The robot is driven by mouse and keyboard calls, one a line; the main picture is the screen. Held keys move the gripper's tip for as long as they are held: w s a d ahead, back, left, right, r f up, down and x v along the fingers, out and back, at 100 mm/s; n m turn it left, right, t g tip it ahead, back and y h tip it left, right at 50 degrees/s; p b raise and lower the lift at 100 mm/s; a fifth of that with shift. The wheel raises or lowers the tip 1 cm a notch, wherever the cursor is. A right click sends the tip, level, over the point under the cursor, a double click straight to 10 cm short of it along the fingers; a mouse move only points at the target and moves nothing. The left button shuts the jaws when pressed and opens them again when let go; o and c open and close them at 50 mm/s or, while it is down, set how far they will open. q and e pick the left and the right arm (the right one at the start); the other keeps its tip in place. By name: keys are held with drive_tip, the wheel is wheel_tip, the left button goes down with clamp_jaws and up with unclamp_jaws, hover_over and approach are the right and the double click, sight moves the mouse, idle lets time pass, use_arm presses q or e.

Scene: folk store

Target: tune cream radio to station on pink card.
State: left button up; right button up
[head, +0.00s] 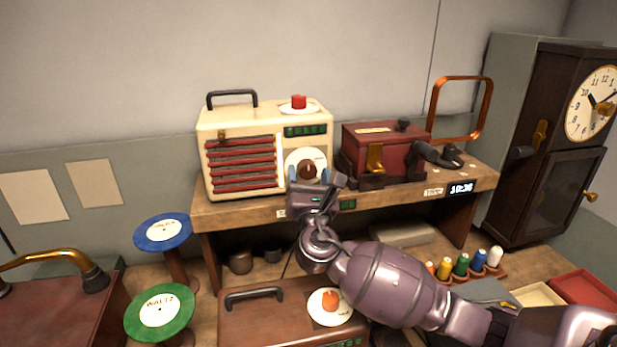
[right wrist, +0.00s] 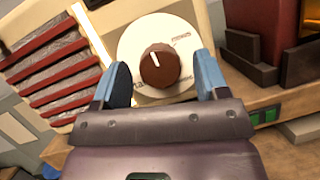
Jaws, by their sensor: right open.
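The cream radio (head: 215,125) stands on a wooden shelf, with red slats, a green-lit display (head: 305,130) and a red button (head: 299,101) on top. Its brown tuning knob (right wrist: 160,66) sits on a round white dial (right wrist: 135,45). A white mark on the knob points up and slightly left in the right wrist view. My right gripper (head: 309,176) is open in front of the dial. In the right wrist view its blue fingers stand either side of the knob, apart from it. I cannot make out a pink card. My left gripper is not in view.
A dark red box with a crank (head: 380,145) stands right of the radio on the shelf (head: 240,212). Below are a brown radio-like box (head: 265,315) with an orange knob, and several thread spools. Blue (head: 150,241) and green discs stand at left. A tall clock (head: 545,140) is at right.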

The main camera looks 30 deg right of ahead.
drive_tip(key=shift+c, duration=0.2)
drive_tip(key=c, duration=0.9)
drive_tip(key=shift+m+h, duration=0.4)
drive_tip(key=shift+m, duration=0.1)
